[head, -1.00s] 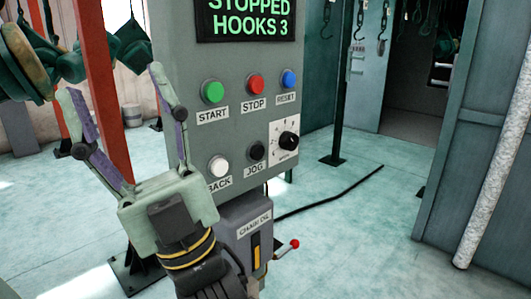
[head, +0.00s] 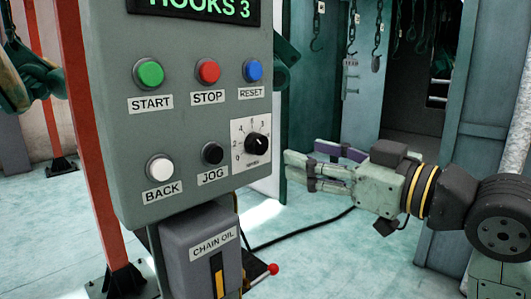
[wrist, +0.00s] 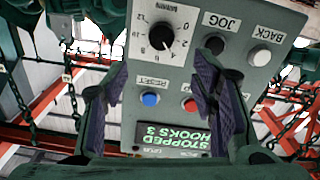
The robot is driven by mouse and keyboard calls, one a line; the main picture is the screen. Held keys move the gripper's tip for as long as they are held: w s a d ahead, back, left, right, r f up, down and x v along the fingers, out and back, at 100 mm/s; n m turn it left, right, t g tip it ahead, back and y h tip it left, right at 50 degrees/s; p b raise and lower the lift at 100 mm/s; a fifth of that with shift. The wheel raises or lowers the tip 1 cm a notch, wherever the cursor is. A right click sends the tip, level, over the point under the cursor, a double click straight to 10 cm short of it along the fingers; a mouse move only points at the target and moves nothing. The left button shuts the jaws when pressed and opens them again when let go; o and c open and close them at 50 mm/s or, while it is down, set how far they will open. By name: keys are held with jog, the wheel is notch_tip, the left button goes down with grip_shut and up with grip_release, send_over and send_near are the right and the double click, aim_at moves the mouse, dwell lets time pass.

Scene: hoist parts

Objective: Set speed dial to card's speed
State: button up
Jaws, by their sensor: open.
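The speed dial (head: 257,145) is a black round knob on a white numbered plate at the right edge of the grey control panel (head: 120,110). The dial also shows upside down in the wrist view (wrist: 161,36). My gripper (head: 300,162) is open and empty, to the right of the panel in the head view and apart from the dial. In the wrist view its two fingers (wrist: 163,75) stand apart in front of the panel. I see no speed card in either view.
The panel carries green START (head: 149,74), red STOP (head: 208,71), blue RESET (head: 253,70), white BACK (head: 159,168) and black JOG (head: 212,153) buttons. The display (wrist: 172,137) reads STOPPED, HOOKS 3. A chain oil box (head: 195,250) with a red-knobbed lever sits below.

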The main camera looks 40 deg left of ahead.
aim_at(262, 143)
jog(key=a, duration=0.3)
jog(key=a+p, duration=0.1)
jog(key=a, duration=0.3)
jog(key=a+p, duration=0.1)
jog(key=a, duration=0.2)
jog(key=shift+w+a+f, duration=0.1)
jog(key=shift+w+a, duration=0.2)
jog(key=shift+w, duration=0.1)
jog(key=shift+c, duration=0.2)
jog(key=c, duration=1.1)
